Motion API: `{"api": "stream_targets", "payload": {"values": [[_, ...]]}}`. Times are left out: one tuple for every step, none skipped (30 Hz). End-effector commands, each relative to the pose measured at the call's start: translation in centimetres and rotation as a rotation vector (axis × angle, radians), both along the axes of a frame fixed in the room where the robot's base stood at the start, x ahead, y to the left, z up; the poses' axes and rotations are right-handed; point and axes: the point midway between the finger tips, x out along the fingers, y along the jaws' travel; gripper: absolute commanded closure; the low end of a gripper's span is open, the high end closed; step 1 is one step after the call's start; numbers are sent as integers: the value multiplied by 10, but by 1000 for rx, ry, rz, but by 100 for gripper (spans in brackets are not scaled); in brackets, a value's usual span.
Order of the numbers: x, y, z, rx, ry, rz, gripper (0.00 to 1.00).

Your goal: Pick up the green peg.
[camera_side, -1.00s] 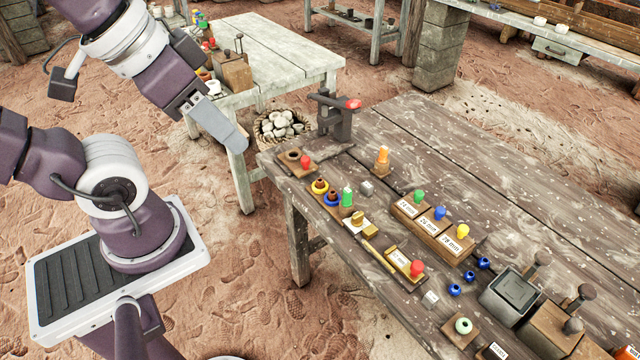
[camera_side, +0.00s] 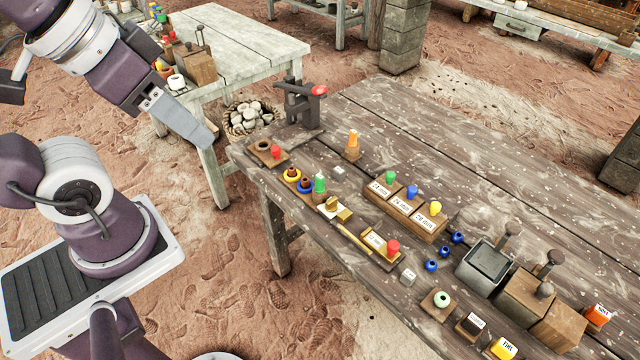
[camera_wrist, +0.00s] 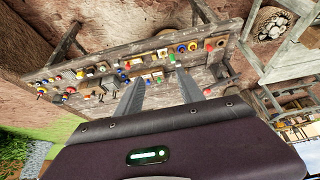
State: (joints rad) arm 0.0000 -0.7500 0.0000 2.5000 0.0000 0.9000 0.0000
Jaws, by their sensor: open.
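One green peg (camera_side: 319,185) stands upright on a small wooden board near the table's left edge, beside blue and yellow rings. Another green peg (camera_side: 390,176) stands in the labelled wooden block (camera_side: 404,207), left of a blue and a yellow peg. In the wrist view, a green peg (camera_wrist: 172,59) shows small on the table, beyond my fingers. My gripper (camera_side: 205,136) hangs left of the table's far left corner, apart from both pegs. Its fingers (camera_wrist: 161,78) are spread and empty in the wrist view.
A clamp-like stand with a red tip (camera_side: 318,90) rises at the table's far left corner. An orange peg (camera_side: 353,142), a red peg (camera_side: 393,247) and dark metal-topped boxes (camera_side: 484,266) stand on the table. Its far right part (camera_side: 480,160) is clear.

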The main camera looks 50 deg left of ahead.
Motion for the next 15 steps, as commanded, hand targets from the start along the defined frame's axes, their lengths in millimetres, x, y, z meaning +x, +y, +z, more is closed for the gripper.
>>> {"api": "stream_targets", "payload": {"values": [[0, 0, 0, 0, 0, 0, 55], [0, 0, 0, 0, 0, 0, 55], [0, 0, 0, 0, 0, 0, 55], [0, 0, 0, 0, 0, 0, 55], [0, 0, 0, 0, 0, 0, 55], [0, 0, 0, 0, 0, -1, 55], [1, 0, 0, 3, 2, -4, 55], [4, 1, 1, 11, 8, -14, 55], [12, 2, 2, 30, 24, -39, 55], [21, 3, 2, 52, 41, -70, 55], [33, 4, 1, 80, 64, -111, 55], [53, 7, -1, 120, 100, -181, 55], [70, 9, -4, 153, 127, -241, 55], [89, 11, -9, 184, 157, -308, 55], [112, 14, -19, 221, 195, -399, 55]]}}
